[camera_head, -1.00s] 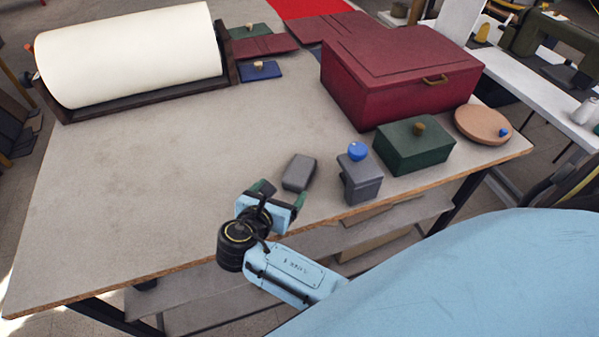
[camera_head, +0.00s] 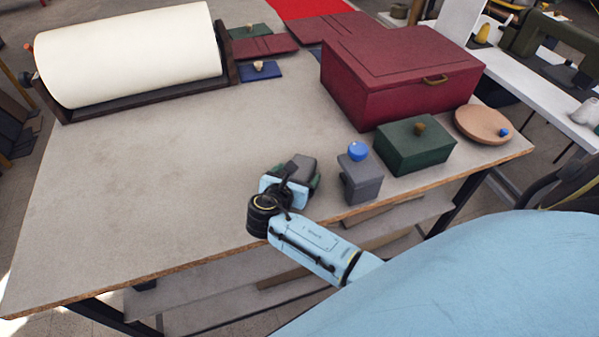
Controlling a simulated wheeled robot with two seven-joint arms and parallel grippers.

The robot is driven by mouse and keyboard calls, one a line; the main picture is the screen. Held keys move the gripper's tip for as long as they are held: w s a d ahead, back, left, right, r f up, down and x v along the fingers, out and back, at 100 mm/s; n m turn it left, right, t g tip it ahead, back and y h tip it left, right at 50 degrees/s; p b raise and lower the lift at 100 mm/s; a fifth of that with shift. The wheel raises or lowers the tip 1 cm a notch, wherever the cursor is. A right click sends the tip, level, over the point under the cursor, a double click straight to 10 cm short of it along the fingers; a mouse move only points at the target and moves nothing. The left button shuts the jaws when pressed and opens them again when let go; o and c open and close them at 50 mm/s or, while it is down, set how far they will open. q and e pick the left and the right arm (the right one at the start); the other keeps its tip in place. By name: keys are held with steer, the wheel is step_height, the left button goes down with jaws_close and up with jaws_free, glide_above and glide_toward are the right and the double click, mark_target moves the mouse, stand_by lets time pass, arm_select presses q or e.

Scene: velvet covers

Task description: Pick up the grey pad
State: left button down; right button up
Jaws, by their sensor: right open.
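The grey pad (camera_head: 302,166) is a small dark grey block lying on the table near its front edge. My right gripper (camera_head: 302,178) is open at the pad, with its fingers on either side of the pad's near part. The gripper hides the pad's near end, and I cannot tell whether the fingers touch it. My left gripper is not in view.
A grey box with a blue ball knob (camera_head: 362,182) stands just right of the gripper. A green box (camera_head: 413,148), a large red box (camera_head: 400,80) and a round tan lid (camera_head: 482,125) are further right. A white roll (camera_head: 130,55) lies back left. The table's left and middle (camera_head: 150,170) are clear.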

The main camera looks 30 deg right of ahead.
steer(key=c, duration=1.2)
